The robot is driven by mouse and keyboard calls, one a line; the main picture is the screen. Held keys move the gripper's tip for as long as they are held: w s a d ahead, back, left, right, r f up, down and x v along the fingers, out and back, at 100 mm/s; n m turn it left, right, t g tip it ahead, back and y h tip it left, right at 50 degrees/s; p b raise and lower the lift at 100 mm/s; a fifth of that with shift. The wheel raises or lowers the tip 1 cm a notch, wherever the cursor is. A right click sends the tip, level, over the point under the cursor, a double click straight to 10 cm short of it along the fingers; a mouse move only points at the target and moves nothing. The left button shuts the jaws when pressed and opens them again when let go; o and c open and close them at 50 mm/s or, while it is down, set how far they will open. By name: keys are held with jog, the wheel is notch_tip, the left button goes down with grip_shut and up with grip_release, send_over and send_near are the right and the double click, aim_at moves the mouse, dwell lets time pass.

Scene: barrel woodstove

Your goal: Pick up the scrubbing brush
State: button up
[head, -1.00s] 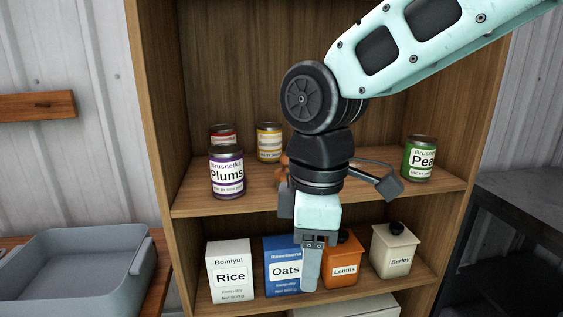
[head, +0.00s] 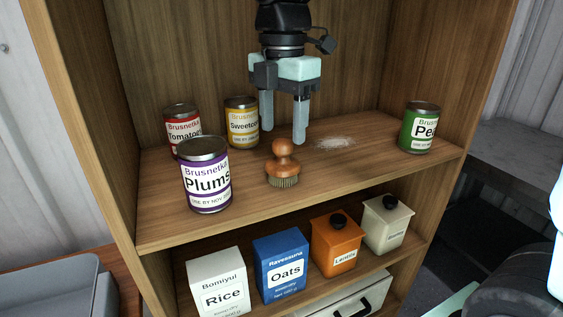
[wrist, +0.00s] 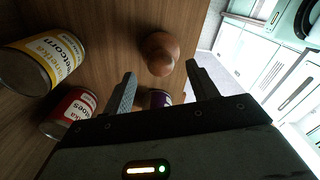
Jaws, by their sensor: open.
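The scrubbing brush (head: 283,165) stands upright on the upper shelf, bristles down, with a round wooden knob on top. In the wrist view its wooden knob (wrist: 160,52) shows beyond and between the fingers; its bristles are hidden there. My gripper (head: 283,140) points down above the shelf, behind the brush as the head camera sees it. Its two fingers are apart with nothing between them. It also shows in the wrist view (wrist: 160,82), fingers spread.
A plums can (head: 206,176), a tomato can (head: 183,128) and a sweetcorn can (head: 241,122) stand left of the brush. A pea can (head: 420,128) stands far right. White powder (head: 335,142) lies right of the brush. Boxes and canisters fill the shelf below.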

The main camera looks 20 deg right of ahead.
aim_at(283, 137)
notch_tip(283, 137, down, 3)
jog(key=shift+f, duration=0.2)
grip_shut()
jog(key=shift+r, duration=5.05)
jog(key=c, duration=1)
grip_release()
